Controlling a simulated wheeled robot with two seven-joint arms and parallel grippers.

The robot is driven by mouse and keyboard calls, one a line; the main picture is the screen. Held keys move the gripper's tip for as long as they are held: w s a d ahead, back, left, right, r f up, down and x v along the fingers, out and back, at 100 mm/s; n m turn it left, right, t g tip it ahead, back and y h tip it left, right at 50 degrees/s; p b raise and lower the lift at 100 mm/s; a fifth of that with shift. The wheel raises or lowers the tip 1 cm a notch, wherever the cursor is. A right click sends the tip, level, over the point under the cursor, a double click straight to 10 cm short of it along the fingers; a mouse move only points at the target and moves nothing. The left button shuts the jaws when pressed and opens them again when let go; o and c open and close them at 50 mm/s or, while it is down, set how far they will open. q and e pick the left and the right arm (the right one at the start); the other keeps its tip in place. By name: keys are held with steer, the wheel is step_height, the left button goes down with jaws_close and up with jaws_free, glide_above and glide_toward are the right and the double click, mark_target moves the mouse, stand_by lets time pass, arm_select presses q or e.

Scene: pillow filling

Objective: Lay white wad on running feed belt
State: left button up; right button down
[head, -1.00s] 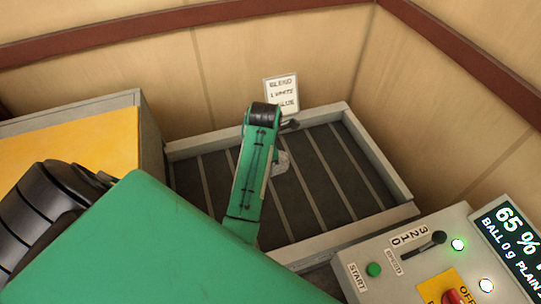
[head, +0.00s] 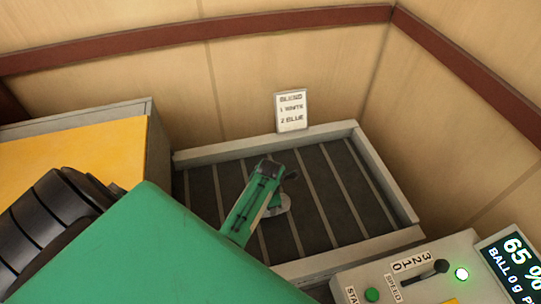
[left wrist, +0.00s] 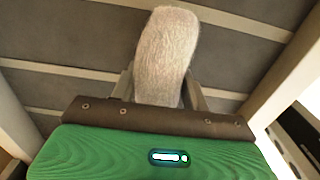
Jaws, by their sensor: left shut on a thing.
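My left gripper (left wrist: 163,95) is shut on a pale, fuzzy white wad (left wrist: 165,55), which stands up between its fingers in the left wrist view. In the head view my left gripper (head: 285,192) is over the dark slatted feed belt (head: 328,190), and a pale edge of the wad (head: 284,208) shows beside it. The belt also fills the left wrist view (left wrist: 60,85) behind the wad. I cannot tell whether the wad touches the belt or whether the belt is running. My right gripper is out of view.
A pale frame (head: 385,180) borders the belt. A sign (head: 291,111) reads blend, 1 white, 2 blue. A yellow-topped box (head: 75,150) stands left. A control panel (head: 425,270) with a start button, speed lever and green light stands right.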

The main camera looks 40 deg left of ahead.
arm_select(q)
steer(key=shift+f, duration=1.6)
steer(key=o, duration=1.1)
steer(key=shift+c, duration=0.2)
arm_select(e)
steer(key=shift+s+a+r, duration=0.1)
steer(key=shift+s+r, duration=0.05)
arm_select(q)
steer(key=shift+r, duration=0.15)
